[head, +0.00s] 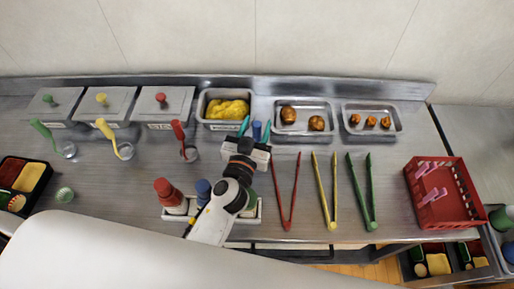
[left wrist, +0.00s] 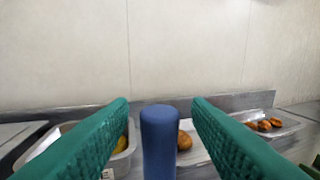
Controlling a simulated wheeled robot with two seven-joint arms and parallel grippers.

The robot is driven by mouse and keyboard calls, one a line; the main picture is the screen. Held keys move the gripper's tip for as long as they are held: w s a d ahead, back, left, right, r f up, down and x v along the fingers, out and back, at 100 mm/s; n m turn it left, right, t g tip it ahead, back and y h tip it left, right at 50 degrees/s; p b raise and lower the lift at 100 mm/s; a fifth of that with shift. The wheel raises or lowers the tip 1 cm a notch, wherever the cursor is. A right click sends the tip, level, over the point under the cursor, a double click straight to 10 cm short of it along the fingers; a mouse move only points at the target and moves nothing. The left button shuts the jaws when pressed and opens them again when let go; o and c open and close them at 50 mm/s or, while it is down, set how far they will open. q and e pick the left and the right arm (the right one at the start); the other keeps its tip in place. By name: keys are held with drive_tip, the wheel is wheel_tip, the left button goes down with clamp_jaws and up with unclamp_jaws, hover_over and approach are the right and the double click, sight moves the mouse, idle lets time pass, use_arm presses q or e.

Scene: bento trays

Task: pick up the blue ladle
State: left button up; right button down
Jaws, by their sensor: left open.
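The blue ladle (head: 256,129) shows only its upright blue handle in the head view. My gripper hides the rest of it. In the left wrist view the handle (left wrist: 160,142) stands in the middle. My left gripper (head: 256,126) is open, with one teal finger on each side of the handle. In the left wrist view there is a visible gap between the handle and each finger of the gripper (left wrist: 160,105). My right gripper is in neither view.
Green (head: 42,130), yellow (head: 107,130) and red (head: 178,131) ladles stand to the left. Red (head: 288,205), yellow (head: 325,195) and green (head: 362,195) tongs lie to the right. A bottle tray (head: 174,217) sits under my arm. Food pans (head: 277,117) line the back.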

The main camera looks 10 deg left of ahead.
use_arm(q)
drive_tip(key=w, duration=0.3)
drive_tip(key=shift+d+f+p, duration=0.1)
drive_tip(key=shift+p, duration=0.2)
drive_tip(key=shift+c, duration=0.8)
clamp_jaws()
